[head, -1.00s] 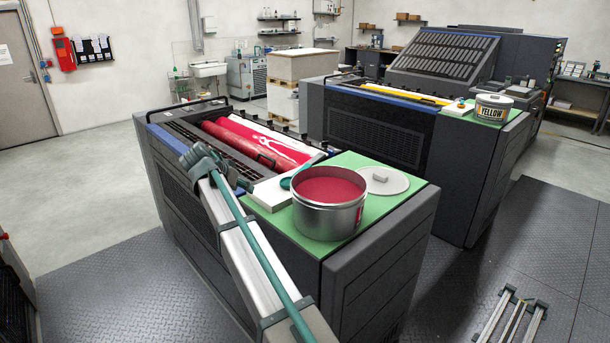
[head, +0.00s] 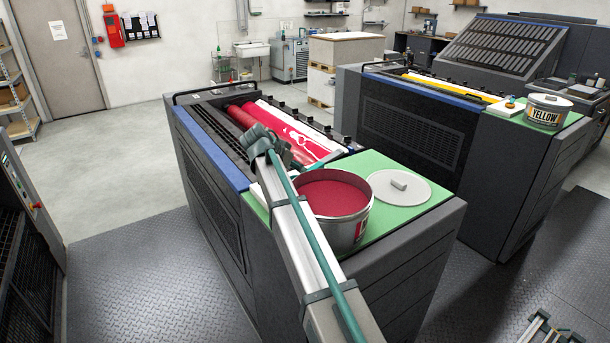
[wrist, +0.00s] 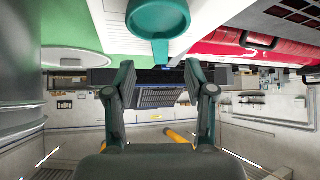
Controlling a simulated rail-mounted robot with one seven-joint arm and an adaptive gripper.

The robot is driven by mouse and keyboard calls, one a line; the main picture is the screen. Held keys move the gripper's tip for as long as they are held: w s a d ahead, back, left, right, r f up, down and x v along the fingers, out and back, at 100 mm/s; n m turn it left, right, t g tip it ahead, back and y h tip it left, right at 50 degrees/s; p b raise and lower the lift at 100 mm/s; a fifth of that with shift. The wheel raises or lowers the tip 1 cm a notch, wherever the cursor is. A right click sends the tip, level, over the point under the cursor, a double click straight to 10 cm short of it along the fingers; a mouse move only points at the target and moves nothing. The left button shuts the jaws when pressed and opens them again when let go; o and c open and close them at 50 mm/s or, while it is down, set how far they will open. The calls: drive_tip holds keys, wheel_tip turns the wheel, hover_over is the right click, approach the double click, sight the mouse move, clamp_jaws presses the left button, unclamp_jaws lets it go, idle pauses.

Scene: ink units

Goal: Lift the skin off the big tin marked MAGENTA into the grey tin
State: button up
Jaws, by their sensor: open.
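The big tin (head: 335,206) is a wide metal can, open on top and full of magenta-red ink. A strip of its red and white label shows on the right side. It stands on the green top of the near press; its wall also shows in the wrist view (wrist: 18,75). My gripper (wrist: 160,68) is open, with its fingers apart. A teal tool with a round head (wrist: 158,18) and short handle lies by a white block, its handle end near the gap between my fingertips. In the head view my arm hides most of it. I cannot make out a grey tin.
A white round lid (head: 412,190) with a grey block on it lies right of the big tin. Magenta rollers (head: 290,125) lie behind my gripper. A YELLOW tin (head: 547,112) stands on the far press. Floor is clear at the left.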

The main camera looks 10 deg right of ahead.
drive_tip(key=shift+p+x, duration=1.45)
drive_tip(key=shift+x, duration=2.1)
drive_tip(key=shift+d+r, duration=0.1)
drive_tip(key=shift+r, duration=0.1)
clamp_jaws()
